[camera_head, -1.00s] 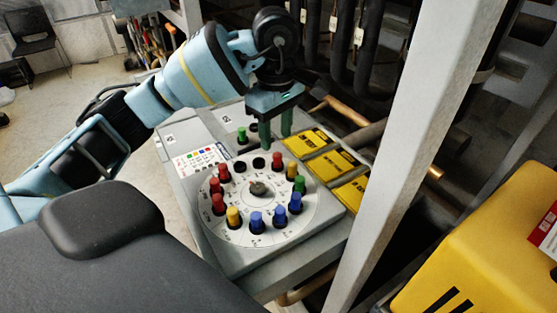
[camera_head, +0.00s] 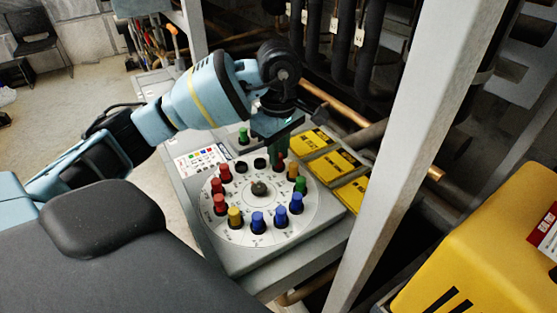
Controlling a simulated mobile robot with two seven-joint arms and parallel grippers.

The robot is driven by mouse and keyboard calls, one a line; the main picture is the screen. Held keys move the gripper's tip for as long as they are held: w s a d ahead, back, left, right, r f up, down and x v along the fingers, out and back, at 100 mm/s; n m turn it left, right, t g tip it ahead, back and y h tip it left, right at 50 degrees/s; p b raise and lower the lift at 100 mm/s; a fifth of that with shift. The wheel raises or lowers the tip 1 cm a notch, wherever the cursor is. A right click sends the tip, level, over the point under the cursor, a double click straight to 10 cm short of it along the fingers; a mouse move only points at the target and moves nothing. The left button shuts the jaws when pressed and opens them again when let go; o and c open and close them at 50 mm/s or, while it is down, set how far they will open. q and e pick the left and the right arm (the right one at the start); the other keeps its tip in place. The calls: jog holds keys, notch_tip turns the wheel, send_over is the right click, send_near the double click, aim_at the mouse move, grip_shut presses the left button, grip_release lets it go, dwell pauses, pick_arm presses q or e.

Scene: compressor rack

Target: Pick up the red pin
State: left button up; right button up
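Several coloured pins stand upright in a round white dial plate (camera_head: 262,190) on a grey panel. Red pins are at its left side: an upper one (camera_head: 225,173), a middle one (camera_head: 217,186) and a lower one (camera_head: 220,203). One more red pin (camera_head: 280,164) is at the dial's upper right, largely hidden by my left gripper. My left gripper (camera_head: 277,160) points down with its green fingers right at this pin. The fingers overlap in the view, so their gap and any grip on the pin are unclear. My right gripper is out of view.
Blue pins (camera_head: 257,222), yellow pins (camera_head: 235,216) and a green pin (camera_head: 300,185) stand close by in the dial. Another green pin (camera_head: 243,135) stands behind it. Yellow labels (camera_head: 331,165) lie right of the dial. A grey post (camera_head: 410,130) rises at the right.

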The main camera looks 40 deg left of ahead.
pick_arm(q)
grip_shut()
jog(key=shift+r, duration=0.1)
jog(key=shift+r, duration=0.35)
notch_tip(320, 180, up, 9)
jog(key=p, duration=0.1)
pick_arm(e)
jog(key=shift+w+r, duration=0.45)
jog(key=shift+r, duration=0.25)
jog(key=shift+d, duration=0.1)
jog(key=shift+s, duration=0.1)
